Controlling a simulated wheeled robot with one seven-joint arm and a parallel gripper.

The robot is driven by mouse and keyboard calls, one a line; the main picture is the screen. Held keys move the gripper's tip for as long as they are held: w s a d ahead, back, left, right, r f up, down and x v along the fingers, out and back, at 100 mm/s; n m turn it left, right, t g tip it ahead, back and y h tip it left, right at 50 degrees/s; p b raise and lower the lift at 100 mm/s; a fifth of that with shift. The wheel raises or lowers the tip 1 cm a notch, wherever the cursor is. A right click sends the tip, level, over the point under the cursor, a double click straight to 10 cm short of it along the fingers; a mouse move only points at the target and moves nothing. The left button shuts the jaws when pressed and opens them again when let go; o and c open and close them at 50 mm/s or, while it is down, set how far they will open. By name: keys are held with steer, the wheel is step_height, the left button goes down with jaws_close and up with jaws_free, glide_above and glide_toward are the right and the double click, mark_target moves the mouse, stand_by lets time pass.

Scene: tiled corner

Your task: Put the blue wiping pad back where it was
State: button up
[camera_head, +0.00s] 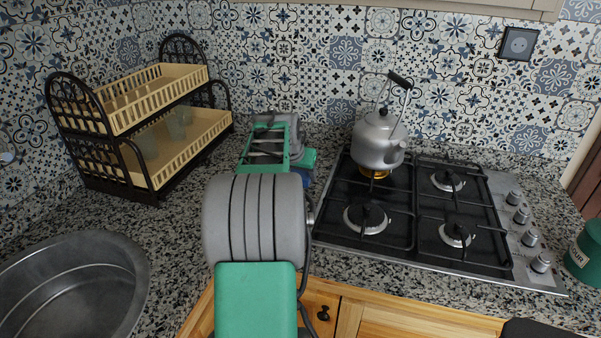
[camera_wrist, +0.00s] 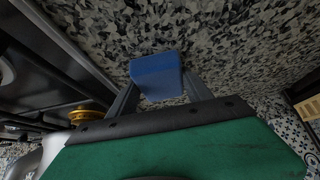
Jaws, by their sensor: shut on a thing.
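The blue wiping pad (camera_wrist: 157,77) is a small blue block between the two fingers of my gripper (camera_wrist: 158,90) in the wrist view. My gripper is shut on it. Speckled granite counter (camera_wrist: 225,45) lies beyond the pad; I cannot tell whether the pad touches it. In the head view my forearm reaches away over the counter, and my gripper is mostly hidden behind my own links, left of the stove. Only a little blue shows there, beside the stove's left edge.
A gas stove (camera_head: 415,215) with a grey kettle (camera_head: 378,139) on its back left burner stands to the right. A two-tier dish rack (camera_head: 150,125) stands at the left, with a round metal sink (camera_head: 120,285) in front. A green canister (camera_head: 585,250) is at the right edge.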

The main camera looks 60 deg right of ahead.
steer(key=shift+f, duration=0.15)
steer(key=o, duration=1.5)
steer(key=shift+c, duration=0.2)
steer(key=shift+a+r, duration=0.15)
steer(key=shift+r, duration=0.35)
steer(key=v, duration=1.1)
steer(key=shift+r, duration=0.15)
steer(key=shift+a, duration=0.1)
